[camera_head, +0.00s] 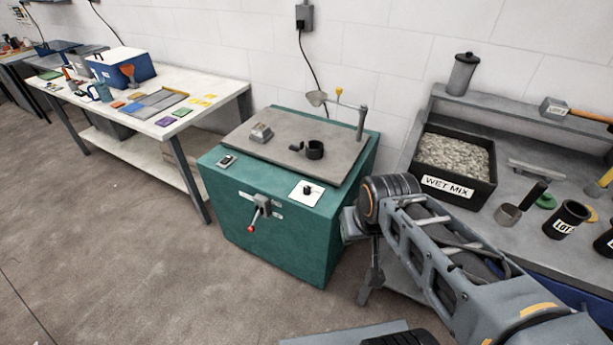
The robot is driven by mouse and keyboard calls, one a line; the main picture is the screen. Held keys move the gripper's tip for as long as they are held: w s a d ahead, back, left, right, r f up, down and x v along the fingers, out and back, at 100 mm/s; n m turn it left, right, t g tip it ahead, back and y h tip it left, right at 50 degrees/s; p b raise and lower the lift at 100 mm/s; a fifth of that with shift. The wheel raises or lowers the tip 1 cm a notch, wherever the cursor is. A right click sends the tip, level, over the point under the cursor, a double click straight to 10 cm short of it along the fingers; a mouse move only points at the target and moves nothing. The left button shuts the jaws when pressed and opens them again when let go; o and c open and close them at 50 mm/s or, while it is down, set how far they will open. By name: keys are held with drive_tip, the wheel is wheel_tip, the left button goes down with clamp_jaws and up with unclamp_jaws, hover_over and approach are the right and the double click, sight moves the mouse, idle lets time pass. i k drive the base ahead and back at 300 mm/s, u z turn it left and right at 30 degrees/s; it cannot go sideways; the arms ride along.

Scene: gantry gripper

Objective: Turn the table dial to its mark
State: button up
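The table dial (307,189) is a small black knob on a white square plate (298,197). The plate lies on the front right of the green cabinet's top. The dial's mark is too small to make out, so I cannot tell which way the dial points. My gripper (368,291) hangs at the end of my arm, right of the green cabinet (280,240) and lower than its top. It is apart from the dial. Its fingers are small and partly hidden by my arm, so their opening does not show.
The cabinet's grey top plate (265,155) bears a black cup, a metal block and a post with a funnel. A red-tipped lever (256,213) sticks out of the front. A black WET MIX bin (470,190) stands on the right bench. Floor at front left is clear.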

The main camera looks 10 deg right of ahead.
sight(306, 189)
drive_tip(key=u, duration=0.25)
drive_tip(key=k, duration=0.3)
drive_tip(key=u, duration=2.65)
drive_tip(key=i, duration=0.1)
drive_tip(key=z, duration=1.55)
drive_tip(key=i, duration=0.8)
drive_tip(key=z, duration=1)
drive_tip(key=i, duration=0.55)
drive_tip(key=z, duration=0.6)
